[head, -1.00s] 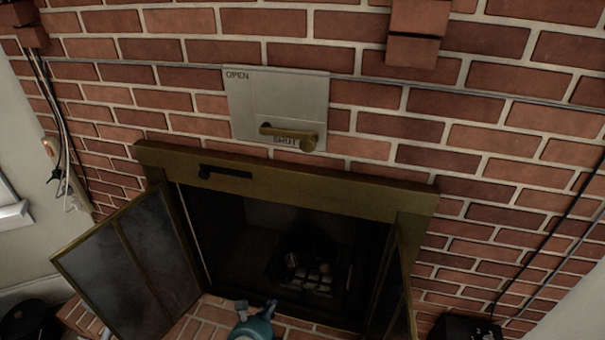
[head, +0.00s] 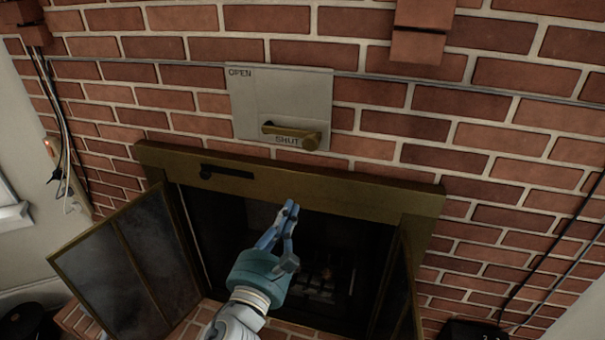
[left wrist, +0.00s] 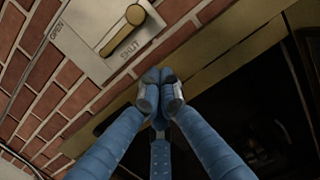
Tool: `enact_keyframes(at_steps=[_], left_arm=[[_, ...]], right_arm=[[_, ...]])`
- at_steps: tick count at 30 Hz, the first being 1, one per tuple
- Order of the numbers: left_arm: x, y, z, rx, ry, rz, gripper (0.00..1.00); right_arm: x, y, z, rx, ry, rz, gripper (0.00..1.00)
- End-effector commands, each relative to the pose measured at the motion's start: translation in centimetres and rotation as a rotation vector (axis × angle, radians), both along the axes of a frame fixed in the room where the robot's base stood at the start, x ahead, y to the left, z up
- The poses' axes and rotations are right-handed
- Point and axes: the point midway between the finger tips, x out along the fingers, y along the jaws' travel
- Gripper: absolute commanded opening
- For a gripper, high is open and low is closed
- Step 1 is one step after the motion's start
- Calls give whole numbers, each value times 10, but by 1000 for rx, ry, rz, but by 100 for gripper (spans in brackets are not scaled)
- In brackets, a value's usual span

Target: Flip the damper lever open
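The damper lever (head: 285,131) is a brass handle on a pale plate (head: 280,92) on the brick wall above the fireplace. The plate reads OPEN at its upper left and SHUT at its lower edge. The lever lies nearly level just above SHUT, its round pivot at the right end. It also shows at the top of the left wrist view (left wrist: 121,30). My left gripper (head: 291,207) is below the lever, in front of the firebox, apart from it. Its blue fingertips (left wrist: 160,88) are together with nothing visible between them. My right gripper is out of view.
A brass fireplace frame (head: 330,190) with a small dark handle (head: 227,172) runs below the plate. Its glass doors stand open, the left one (head: 125,260) swung out wide. A brick block (head: 421,35) juts out at upper right. The wall around the plate is clear.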

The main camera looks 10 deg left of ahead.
Motion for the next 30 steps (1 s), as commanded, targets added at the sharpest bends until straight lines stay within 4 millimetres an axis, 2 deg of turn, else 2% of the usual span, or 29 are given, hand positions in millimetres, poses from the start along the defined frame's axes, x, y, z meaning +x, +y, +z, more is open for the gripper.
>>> enact_keyframes(at_steps=[5,17,18,21,30], left_arm=[[18,-1,5,-1,-2,2,0],[100,-10,15,-4,-1,1,0],[101,-11,26,-4,-3,-1,0],[101,-14,40,-3,-2,-1,0],[102,-16,51,-2,2,0,0]], right_arm=[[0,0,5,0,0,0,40],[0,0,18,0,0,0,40],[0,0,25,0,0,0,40],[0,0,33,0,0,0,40],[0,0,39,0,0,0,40]])
